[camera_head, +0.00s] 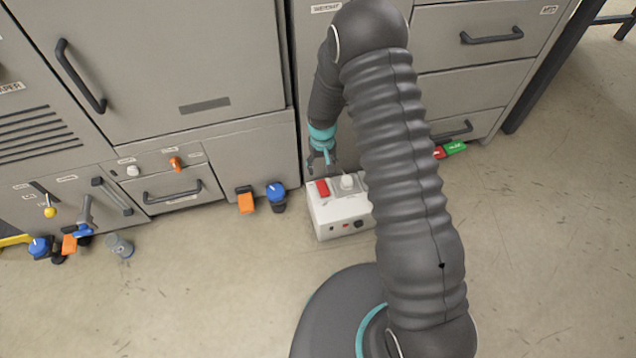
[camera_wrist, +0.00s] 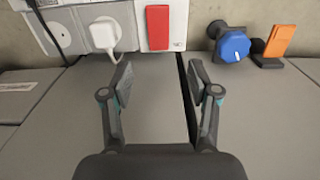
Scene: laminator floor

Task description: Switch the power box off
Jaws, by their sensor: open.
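The white power box (camera_head: 338,217) stands on the floor in front of the grey cabinets. On its top are a red rocker switch (camera_head: 322,188) and a white plug (camera_head: 347,183) in a grey socket. My gripper (camera_head: 321,163) is just above the back edge of the box, near the switch. In the wrist view my gripper (camera_wrist: 160,76) is open and empty, its fingers apart from the switch.
A blue-topped part (camera_head: 276,193) and an orange part (camera_head: 245,201) stand left of the box. Cabinet drawers and handles (camera_head: 172,194) line the back. A green and red item (camera_head: 452,149) lies right of my arm. The floor in front is clear.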

